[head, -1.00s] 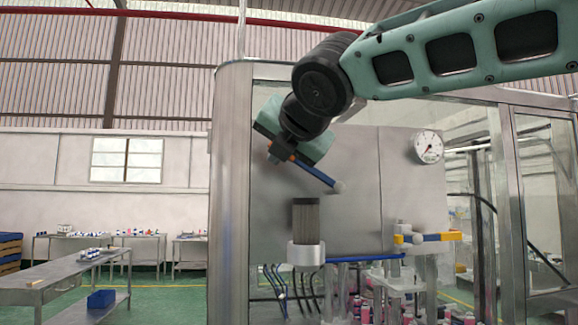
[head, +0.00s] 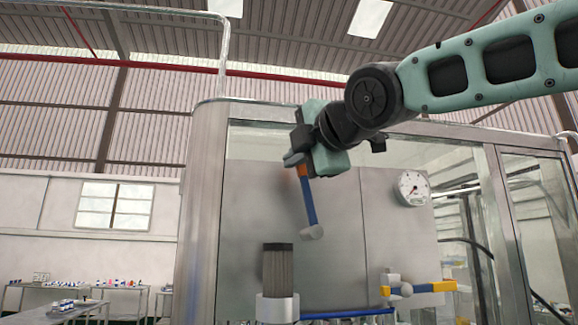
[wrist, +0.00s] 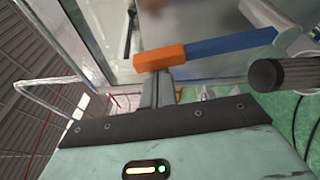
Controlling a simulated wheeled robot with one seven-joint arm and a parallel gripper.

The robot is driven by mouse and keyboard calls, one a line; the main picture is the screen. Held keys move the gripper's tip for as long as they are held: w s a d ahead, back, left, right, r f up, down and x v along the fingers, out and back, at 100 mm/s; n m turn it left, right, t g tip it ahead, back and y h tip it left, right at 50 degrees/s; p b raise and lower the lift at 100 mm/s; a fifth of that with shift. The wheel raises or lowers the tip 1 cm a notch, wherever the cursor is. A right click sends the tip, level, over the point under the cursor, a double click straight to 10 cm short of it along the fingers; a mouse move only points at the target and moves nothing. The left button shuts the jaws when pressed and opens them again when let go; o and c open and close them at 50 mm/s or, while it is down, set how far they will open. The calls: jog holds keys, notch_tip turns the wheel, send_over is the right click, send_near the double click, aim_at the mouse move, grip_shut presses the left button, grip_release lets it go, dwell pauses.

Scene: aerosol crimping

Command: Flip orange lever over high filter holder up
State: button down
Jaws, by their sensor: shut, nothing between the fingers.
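The lever has an orange tip and a blue shaft (head: 309,203) and meets a pale round pivot (head: 313,232) at its lower end. It stands nearly upright, leaning slightly left, above the high filter holder (head: 278,268), a dark ribbed cylinder in a white cup. My gripper (head: 294,160) is shut and empty at the lever's top end. In the wrist view, the shut fingers (wrist: 160,76) are right beside the orange tip (wrist: 160,57), seemingly against it; contact is hard to confirm. The blue shaft (wrist: 220,45) runs right toward the pivot, and the dark cylinder (wrist: 285,73) is at right.
A second lever (head: 430,288), yellow and blue, lies horizontal at lower right. A pressure gauge (head: 412,188) is on the grey panel (head: 345,210). The machine's metal frame post (head: 200,210) stands left of the lever. Tables with small items are in the left background.

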jog(key=shift+w+d+r+m, duration=0.1)
jog(key=shift+w+d+m, duration=0.05)
jog(key=shift+d+m, duration=0.2)
jog(key=shift+d, duration=0.15)
jog(key=shift+w, duration=0.1)
